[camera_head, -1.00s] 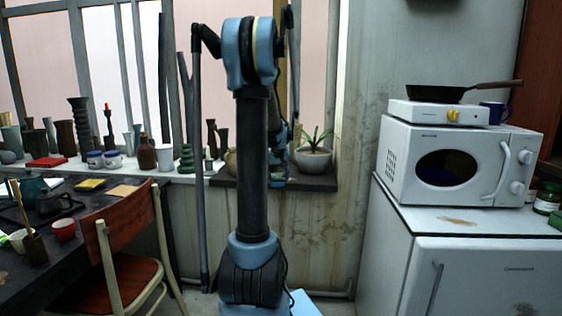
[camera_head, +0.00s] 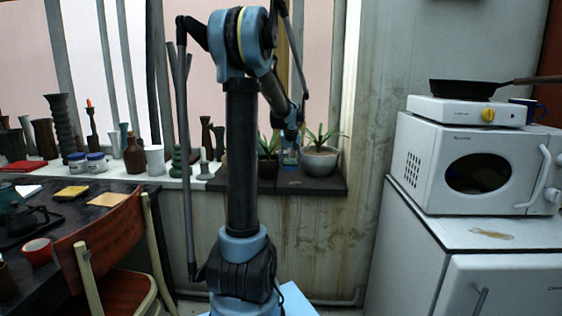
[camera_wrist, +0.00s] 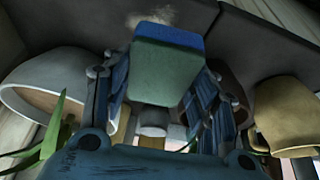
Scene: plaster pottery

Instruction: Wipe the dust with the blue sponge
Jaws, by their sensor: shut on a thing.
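A sponge (camera_wrist: 165,72), blue on one layer and green on the other, is held between the fingers of my gripper (camera_wrist: 160,88) in the wrist view. In the head view my gripper (camera_head: 291,140) is low over the dark end of the window sill (camera_head: 312,185), between two potted plants. A pale dusty patch (camera_wrist: 150,18) lies on the dark surface just beyond the sponge in the wrist view. Whether the sponge touches the surface cannot be told. A brownish stain (camera_head: 490,234) also shows on top of the white fridge.
A white-potted plant (camera_head: 320,160) stands right of my gripper and a brown-potted plant (camera_head: 268,165) left of it. Vases and jars line the sill farther left. A chair (camera_head: 110,245) and dark table are at left; a microwave (camera_head: 470,170) is on the fridge.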

